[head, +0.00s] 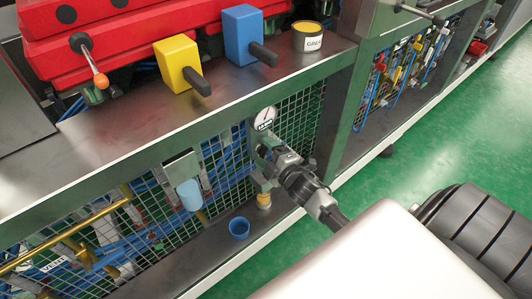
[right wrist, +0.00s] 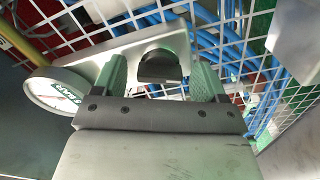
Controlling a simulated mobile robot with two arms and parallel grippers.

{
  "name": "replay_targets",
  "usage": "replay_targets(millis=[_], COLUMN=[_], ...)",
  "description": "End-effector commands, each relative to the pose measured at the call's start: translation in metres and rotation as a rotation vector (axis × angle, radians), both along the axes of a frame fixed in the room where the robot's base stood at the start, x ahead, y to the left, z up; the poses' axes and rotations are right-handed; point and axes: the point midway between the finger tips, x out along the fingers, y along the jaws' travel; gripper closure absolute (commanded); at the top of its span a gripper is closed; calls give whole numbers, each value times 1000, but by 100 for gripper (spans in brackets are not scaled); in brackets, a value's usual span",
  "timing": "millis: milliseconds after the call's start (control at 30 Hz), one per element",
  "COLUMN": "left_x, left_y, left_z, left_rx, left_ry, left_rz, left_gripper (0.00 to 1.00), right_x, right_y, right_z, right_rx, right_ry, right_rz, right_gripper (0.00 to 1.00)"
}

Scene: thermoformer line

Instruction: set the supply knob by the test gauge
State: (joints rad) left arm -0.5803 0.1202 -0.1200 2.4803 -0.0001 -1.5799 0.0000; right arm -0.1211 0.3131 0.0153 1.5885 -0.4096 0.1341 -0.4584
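The test gauge (head: 264,117), a white round dial with a red needle, sits on the front of the machine in the head view. It also shows at the left of the right wrist view (right wrist: 52,92), labelled BAR. My right gripper (head: 264,147) is just below the gauge in the head view. In the right wrist view, a dark round knob (right wrist: 158,68) on a pale bracket (right wrist: 112,62) stands between its two green fingers, with a gap on each side. The gripper hides the knob in the head view. My left gripper is in neither view.
Wire mesh with blue hoses lies behind the knob. Green floor is clear at right.

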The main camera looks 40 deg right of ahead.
Motion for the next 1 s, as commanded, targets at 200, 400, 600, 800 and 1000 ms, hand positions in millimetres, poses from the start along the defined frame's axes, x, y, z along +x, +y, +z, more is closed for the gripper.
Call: replay_targets(millis=[200, 400, 600, 800, 1000], left_x=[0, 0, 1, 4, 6], left_y=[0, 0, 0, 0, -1], left_z=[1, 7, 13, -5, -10], left_rx=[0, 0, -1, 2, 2], left_ry=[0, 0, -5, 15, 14], left_rz=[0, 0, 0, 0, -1], left_gripper=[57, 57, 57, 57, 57], right_x=[-4, -35, -76, -102, -108], right_y=[-1, -3, -6, -8, -9], right_z=[0, 0, 0, 0, 0], right_rx=[0, 2, 1, 1, 0], right_ry=[2, 5, 5, 1, 0], right_rz=[-1, -1, -1, -1, 0], right_gripper=[28, 28, 28, 28, 28])
